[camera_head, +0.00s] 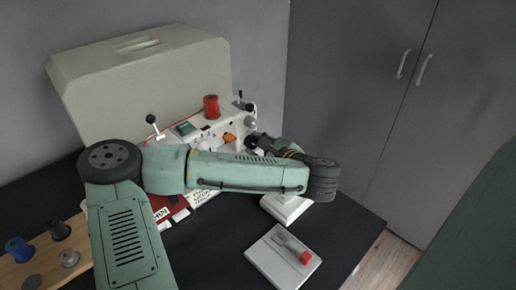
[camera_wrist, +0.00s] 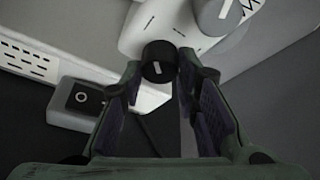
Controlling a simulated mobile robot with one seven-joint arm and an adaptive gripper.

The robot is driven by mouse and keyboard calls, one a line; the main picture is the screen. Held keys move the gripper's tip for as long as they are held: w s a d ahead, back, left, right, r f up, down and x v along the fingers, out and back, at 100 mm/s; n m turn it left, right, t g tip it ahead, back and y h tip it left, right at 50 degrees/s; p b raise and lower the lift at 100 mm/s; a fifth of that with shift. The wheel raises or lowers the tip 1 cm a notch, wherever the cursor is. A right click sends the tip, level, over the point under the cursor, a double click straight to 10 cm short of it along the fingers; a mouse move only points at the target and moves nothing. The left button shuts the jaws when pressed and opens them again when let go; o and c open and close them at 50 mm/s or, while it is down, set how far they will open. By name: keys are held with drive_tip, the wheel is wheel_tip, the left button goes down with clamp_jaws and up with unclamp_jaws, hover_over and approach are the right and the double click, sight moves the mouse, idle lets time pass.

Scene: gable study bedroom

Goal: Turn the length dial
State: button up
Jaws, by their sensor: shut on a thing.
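The white sewing machine (camera_head: 218,131) stands on the dark table, partly hidden by my arm. In the wrist view, a black dial (camera_wrist: 158,62) with a white pointer mark sits on the machine's white end (camera_wrist: 150,25). My gripper (camera_wrist: 160,65) is shut on this dial, one finger on each side of it. In the head view my gripper (camera_head: 262,143) is at the machine's right end. A larger grey dial (camera_wrist: 217,14) is just above and right of the black one. The dial labels are too partial to read, so I cannot confirm which is the length dial.
A beige cover (camera_head: 140,85) stands behind the machine, with a red spool (camera_head: 211,107) on top of the machine. A box with a red slider (camera_head: 285,256) lies in front. A wooden spool rack (camera_head: 45,256) is at left. A switch box (camera_wrist: 80,100) is beside my left finger.

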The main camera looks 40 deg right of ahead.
drive_tip(key=shift+f, duration=0.1)
drive_tip(key=o, duration=1.1)
drive_tip(key=shift+o, duration=0.2)
drive_tip(key=shift+s, duration=0.1)
drive_tip(key=v, duration=0.8)
